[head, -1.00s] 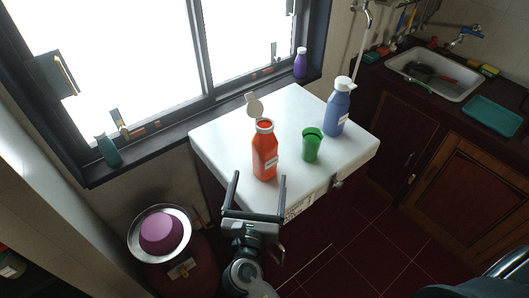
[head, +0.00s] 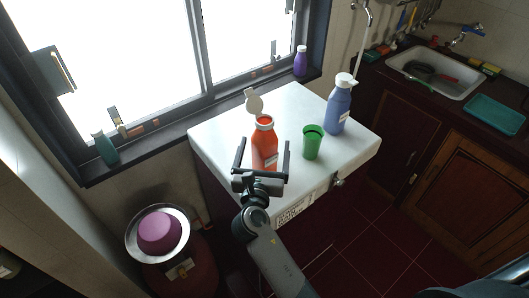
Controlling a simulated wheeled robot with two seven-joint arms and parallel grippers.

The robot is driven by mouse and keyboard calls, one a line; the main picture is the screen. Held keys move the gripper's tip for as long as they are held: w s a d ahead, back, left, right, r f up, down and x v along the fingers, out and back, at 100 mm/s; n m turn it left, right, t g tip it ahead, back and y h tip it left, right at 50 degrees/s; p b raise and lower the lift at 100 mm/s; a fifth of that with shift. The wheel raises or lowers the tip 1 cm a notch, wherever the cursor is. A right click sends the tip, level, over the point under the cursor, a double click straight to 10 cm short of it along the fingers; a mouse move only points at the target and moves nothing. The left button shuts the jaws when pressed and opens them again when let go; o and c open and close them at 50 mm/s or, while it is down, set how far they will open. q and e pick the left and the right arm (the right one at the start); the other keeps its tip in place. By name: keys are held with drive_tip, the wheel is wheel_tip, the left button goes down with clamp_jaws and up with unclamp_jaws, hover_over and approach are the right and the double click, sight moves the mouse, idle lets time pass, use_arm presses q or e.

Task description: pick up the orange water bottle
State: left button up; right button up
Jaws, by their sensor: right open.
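The orange water bottle (head: 264,140) stands upright near the front edge of the white tabletop, its pale cap (head: 254,101) tipped open at the back left of its neck. My right gripper (head: 263,156) is open. Its two fingers point away from me, one on each side of the lower part of the bottle as seen in the head view. The gripper's body hides the bottle's base, and I cannot tell whether the fingers touch it. My left gripper is not in view.
A green cup (head: 312,142) stands close to the right of the bottle. A blue pump bottle (head: 338,105) stands farther right. The white tabletop (head: 220,130) is clear to the left. A window sill (head: 150,145) runs behind. A pink bowl (head: 159,233) sits at lower left.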

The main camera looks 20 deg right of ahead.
drive_tip(key=shift+w+d, duration=0.1)
drive_tip(key=shift+w, duration=0.15)
drive_tip(key=shift+w, duration=0.1)
drive_tip(key=shift+w+d+f+b, duration=0.25)
drive_tip(key=shift+w+d+b, duration=0.05)
drive_tip(key=shift+w+b, duration=0.3)
drive_tip(key=b+x, duration=0.1)
drive_tip(key=x, duration=0.2)
drive_tip(key=shift+w+d+b, duration=0.1)
drive_tip(key=shift+w+b, duration=0.25)
drive_tip(key=shift+b, duration=0.05)
drive_tip(key=c, duration=1.6)
drive_tip(key=shift+r, duration=0.1)
